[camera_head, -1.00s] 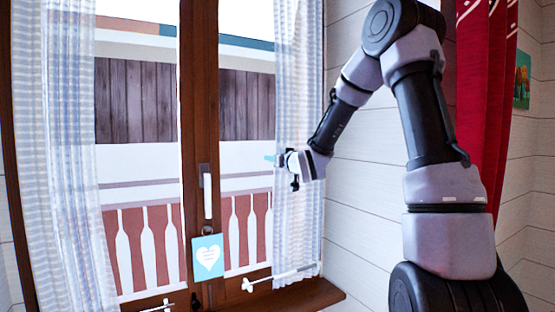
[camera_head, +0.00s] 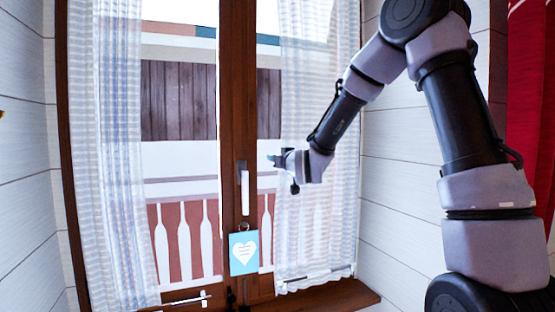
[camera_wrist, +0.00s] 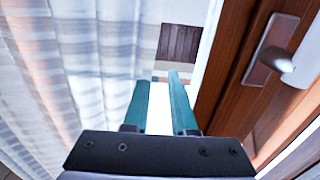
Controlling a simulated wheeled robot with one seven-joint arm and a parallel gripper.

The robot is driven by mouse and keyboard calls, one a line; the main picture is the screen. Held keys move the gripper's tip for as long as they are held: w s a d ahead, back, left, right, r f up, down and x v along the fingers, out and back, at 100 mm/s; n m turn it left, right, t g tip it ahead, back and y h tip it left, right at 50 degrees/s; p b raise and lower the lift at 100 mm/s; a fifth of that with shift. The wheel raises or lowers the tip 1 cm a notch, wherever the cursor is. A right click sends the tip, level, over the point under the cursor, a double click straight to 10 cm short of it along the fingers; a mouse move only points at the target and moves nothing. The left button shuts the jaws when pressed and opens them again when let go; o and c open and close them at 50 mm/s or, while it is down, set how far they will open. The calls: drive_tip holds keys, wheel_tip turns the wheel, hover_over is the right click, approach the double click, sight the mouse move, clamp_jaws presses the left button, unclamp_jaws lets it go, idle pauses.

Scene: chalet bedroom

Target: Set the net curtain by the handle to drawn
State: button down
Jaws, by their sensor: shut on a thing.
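The right net curtain (camera_head: 318,215) hangs over the right window sash, sheer with pale grey-blue stripes. Its left edge is near the white window handle (camera_head: 244,192), with a strip of bare glass between. My gripper (camera_head: 273,159) is at this left edge, about level with the handle's top, and is shut on the curtain. In the wrist view, the teal fingers (camera_wrist: 160,90) have a pale strip between them; the exact grip is unclear. The curtain (camera_wrist: 60,70) fills the left there, and the window handle (camera_wrist: 275,60) is at upper right.
A second net curtain (camera_head: 122,170) hangs bunched at the left. A blue card with a white heart (camera_head: 244,253) hangs below the window handle. White rods lie low on both sashes. A red curtain (camera_head: 532,110) is at far right. A wooden sill (camera_head: 335,298) runs below.

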drive_tip(key=c, duration=0.7)
unclamp_jaws()
drive_tip(key=v, duration=1)
drive_tip(key=shift+s+d, duration=0.15)
drive_tip(key=shift+s, duration=0.25)
